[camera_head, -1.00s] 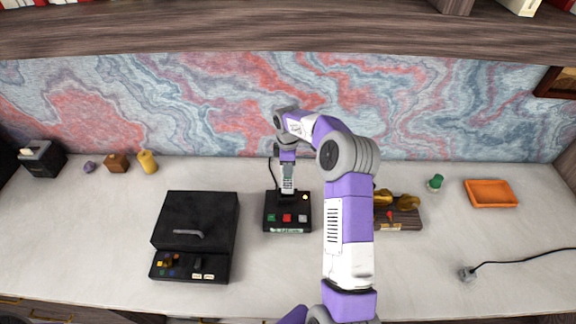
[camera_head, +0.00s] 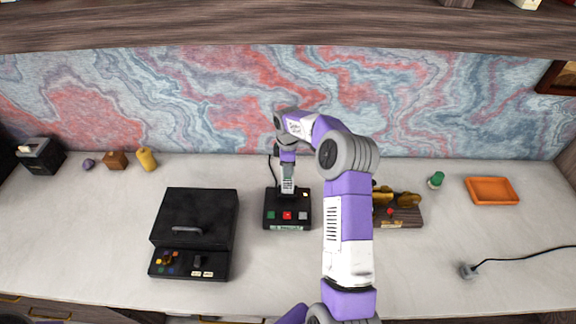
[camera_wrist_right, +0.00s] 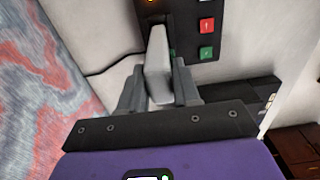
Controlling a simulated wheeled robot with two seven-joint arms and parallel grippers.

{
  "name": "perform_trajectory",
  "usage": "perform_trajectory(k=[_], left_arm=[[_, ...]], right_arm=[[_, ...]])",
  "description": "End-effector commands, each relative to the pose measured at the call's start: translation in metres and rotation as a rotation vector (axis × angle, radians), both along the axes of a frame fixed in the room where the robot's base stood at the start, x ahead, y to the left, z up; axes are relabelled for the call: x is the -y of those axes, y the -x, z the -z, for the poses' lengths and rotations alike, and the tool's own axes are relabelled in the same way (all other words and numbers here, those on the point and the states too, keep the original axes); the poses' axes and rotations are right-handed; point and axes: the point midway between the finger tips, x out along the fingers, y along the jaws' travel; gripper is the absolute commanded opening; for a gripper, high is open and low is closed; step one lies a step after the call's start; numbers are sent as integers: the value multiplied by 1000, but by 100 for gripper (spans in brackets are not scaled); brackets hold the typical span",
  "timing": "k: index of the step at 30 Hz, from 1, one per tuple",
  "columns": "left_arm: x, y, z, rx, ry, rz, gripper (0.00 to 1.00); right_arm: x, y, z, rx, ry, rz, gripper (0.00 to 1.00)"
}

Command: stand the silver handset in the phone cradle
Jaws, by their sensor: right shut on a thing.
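The silver handset (camera_head: 288,185) is upright at the back of the black phone cradle (camera_head: 287,222); its lower end meets the cradle, but I cannot tell how deep it sits. The cradle has green, red and grey buttons. My right gripper (camera_head: 288,172) is above the cradle, shut on the handset. In the right wrist view, the gripper's fingers (camera_wrist_right: 160,92) press on both sides of the handset (camera_wrist_right: 159,62), and the cradle (camera_wrist_right: 205,8) lies beyond it with its red and green buttons showing. My left gripper is not in view.
A black box with a handle (camera_head: 194,218) stands left of the cradle. A wooden block with gold-coloured parts (camera_head: 400,217) is to the right, partly behind my arm. An orange tray (camera_head: 492,191) and a black cable (camera_head: 530,253) lie farther right. The desk front is clear.

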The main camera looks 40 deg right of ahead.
Motion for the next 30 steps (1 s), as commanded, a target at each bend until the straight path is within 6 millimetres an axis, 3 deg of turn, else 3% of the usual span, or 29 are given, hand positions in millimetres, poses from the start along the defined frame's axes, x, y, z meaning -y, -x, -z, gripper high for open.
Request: perform_trajectory(k=[27, 28, 30], left_arm=[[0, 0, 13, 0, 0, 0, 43], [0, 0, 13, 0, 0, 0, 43], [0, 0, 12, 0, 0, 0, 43]], right_arm=[[0, 0, 23, 0, 0, 0, 0], [0, 0, 22, 1, 0, 0, 36], [0, 0, 22, 0, 0, 0, 47]])
